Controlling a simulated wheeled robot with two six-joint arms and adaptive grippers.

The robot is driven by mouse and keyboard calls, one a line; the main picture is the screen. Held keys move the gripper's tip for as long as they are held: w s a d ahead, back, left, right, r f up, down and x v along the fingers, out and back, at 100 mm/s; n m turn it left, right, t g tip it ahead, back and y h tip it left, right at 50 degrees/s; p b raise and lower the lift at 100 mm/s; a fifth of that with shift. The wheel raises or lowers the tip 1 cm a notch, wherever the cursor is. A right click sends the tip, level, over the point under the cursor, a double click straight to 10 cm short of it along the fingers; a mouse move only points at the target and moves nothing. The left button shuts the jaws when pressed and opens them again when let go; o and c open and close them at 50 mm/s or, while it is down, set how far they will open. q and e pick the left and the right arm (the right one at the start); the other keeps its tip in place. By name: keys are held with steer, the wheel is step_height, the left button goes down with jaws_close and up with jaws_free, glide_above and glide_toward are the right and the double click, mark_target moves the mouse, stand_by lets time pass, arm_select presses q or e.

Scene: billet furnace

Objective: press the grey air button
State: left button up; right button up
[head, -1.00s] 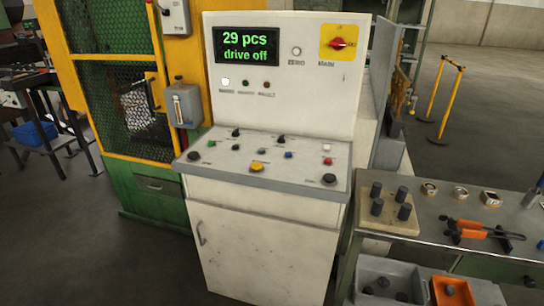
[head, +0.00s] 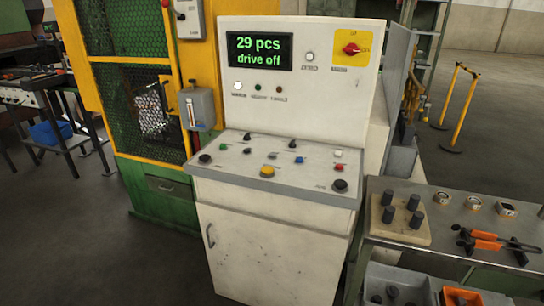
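The control console (head: 285,195) stands in the middle of the head view, with a sloped panel of small buttons and knobs. I can make out a green button (head: 223,146), a yellow button (head: 267,171), a blue button (head: 299,160), a red button (head: 338,167) and a pale whitish button (head: 338,154). Large black buttons sit at the left front (head: 204,158) and right front (head: 340,185). The labels are too small to read, and I cannot tell which control is the grey air button. Neither gripper shows in the head view.
The console's display (head: 260,50) reads "29 pcs, drive off". A red switch on a yellow plate (head: 352,48) is at its upper right. A yellow-green mesh cage (head: 140,100) stands left. A workbench (head: 385,240) with tools stands right. Floor shows at lower left.

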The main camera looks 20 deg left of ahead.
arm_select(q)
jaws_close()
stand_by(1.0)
